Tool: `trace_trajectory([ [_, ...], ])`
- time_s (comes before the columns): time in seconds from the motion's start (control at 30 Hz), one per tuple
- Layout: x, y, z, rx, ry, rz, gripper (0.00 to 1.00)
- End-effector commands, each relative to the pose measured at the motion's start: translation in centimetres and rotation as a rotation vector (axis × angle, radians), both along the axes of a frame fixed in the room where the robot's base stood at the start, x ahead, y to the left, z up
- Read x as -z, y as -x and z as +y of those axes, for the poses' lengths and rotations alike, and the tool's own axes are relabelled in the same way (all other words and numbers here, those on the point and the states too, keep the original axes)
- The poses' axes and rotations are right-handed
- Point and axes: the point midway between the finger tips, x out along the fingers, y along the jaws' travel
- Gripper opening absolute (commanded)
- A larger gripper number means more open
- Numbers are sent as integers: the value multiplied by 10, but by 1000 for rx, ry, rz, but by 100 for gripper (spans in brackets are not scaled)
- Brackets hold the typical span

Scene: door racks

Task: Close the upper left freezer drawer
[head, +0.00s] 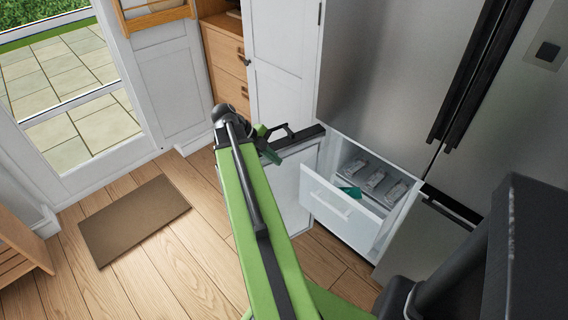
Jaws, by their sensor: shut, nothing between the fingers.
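The upper left freezer drawer (325,210) is white, with a pale bar handle on its front. It stands pulled out from the steel fridge-freezer, below the tall steel doors. Several clear-wrapped packs (374,181) and a small teal item lie in it. The freezer door (291,190) stands swung open to the left of the drawer, its white inner side showing and a black handle at its top edge. My gripper (270,153) is shut and empty, at the end of my green arm. In the picture it is up and left of the drawer, near the door's top edge; contact is unclear.
A steel lower right door (425,240) is beside the drawer. A white tall cabinet (284,75) and wooden drawers (228,70) stand behind my gripper. A brown mat (135,219) lies on the wooden floor at left, with bare floor around it.

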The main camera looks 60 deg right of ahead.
Motion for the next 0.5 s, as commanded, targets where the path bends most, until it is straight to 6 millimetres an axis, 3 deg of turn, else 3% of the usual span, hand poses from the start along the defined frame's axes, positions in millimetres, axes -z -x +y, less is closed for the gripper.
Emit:
trace_trajectory([
  [0.03, 18, 6, -4, 2, 0, 0, 0],
  [0.33, 72, 38, -27, 1, 0, -1, 0],
  [0.5, 66, 45, -53, 0, -1, 0, 0],
])
